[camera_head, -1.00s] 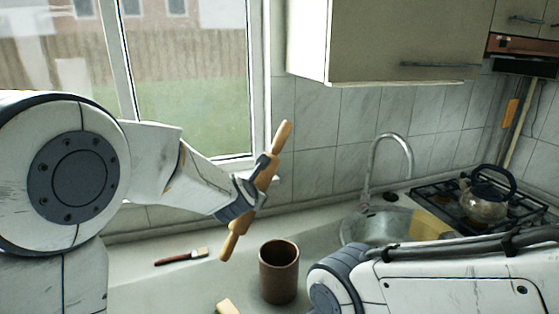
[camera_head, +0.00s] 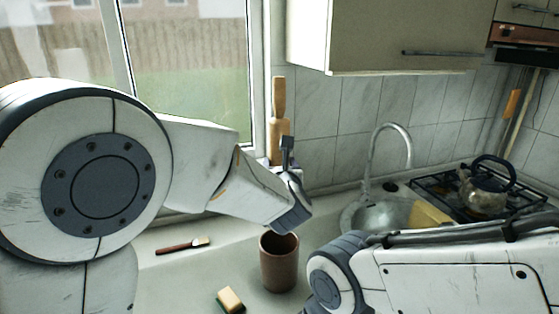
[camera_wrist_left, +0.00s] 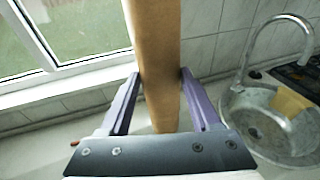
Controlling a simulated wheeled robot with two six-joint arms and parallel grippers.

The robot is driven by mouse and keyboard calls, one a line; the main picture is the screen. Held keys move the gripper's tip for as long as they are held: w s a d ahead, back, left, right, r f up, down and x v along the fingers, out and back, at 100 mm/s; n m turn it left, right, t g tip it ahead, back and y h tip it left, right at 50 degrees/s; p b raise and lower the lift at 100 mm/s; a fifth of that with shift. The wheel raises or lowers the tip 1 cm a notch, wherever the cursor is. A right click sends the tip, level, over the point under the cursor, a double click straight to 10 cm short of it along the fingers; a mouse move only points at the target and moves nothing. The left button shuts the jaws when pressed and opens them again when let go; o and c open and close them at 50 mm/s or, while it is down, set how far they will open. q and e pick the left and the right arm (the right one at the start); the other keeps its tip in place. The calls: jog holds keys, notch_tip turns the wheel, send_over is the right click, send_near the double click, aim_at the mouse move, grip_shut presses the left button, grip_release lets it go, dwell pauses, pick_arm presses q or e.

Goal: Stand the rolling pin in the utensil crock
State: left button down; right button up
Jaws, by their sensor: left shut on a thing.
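The wooden rolling pin (camera_head: 279,100) stands about upright in the head view, its upper handle pointing up in front of the window frame. My left gripper (camera_head: 286,150) is shut on the rolling pin. In the left wrist view the pin's body (camera_wrist_left: 155,50) runs between the two fingers. The pin's lower end is hidden behind my gripper and wrist. The brown utensil crock (camera_head: 279,268) stands upright on the counter below my left gripper. My gripper overlaps the far part of its rim in the picture, and its dark opening shows partly. My right gripper is out of view.
A brush (camera_head: 183,246) lies on the counter (camera_head: 170,272) left of the crock, and a sponge (camera_head: 230,299) lies at its front left. The sink (camera_head: 375,215) with its faucet (camera_head: 392,130) and the stove with a kettle (camera_head: 485,187) are to the right. A cupboard (camera_head: 400,40) hangs above.

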pick_arm(q)
notch_tip(320, 180, down, 14)
jog(key=b, duration=1.5)
dwell(0.4)
grip_release()
jog(key=shift+f, duration=0.15)
jog(key=shift+s, duration=0.1)
jog(key=s, duration=0.3)
jog(key=s+r+b, duration=0.1)
jog(key=s, duration=0.2)
jog(key=s+r+b, duration=0.1)
jog(key=s, duration=0.3)
jog(key=shift+s+d, duration=0.1)
jog(key=shift+d, duration=0.1)
